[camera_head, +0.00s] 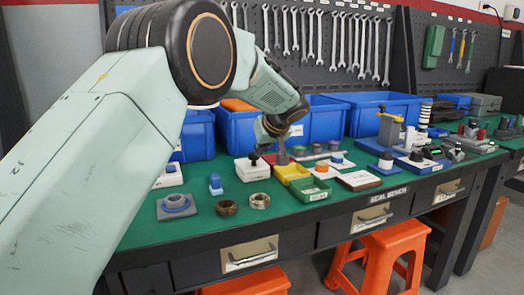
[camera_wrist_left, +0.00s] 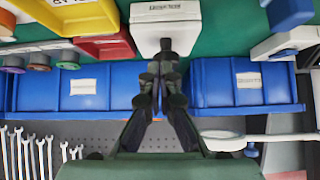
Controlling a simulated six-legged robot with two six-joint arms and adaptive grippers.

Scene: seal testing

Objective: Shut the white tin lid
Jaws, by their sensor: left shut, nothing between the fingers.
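The white tin (camera_head: 252,171) stands on the green bench mat in front of the blue bins. In the left wrist view the white tin (camera_wrist_left: 158,14) is at the top middle, with a printed label on its pale face. My left gripper (camera_head: 262,152) is at the tin's back right side in the head view. In the left wrist view my left gripper (camera_wrist_left: 164,46) has its dark fingers together and empty, with the tips at the tin's near edge. I cannot tell whether they touch it. The lid looks flat over the tin; any small gap is hidden. My right gripper is not in view.
A yellow tray (camera_head: 291,172) and a green tray (camera_head: 309,190) stand just right of the tin. Blue bins (camera_head: 327,120) line the back below hanging wrenches. Metal rings (camera_head: 260,201) and a grey block with a blue ring (camera_head: 177,205) lie in front.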

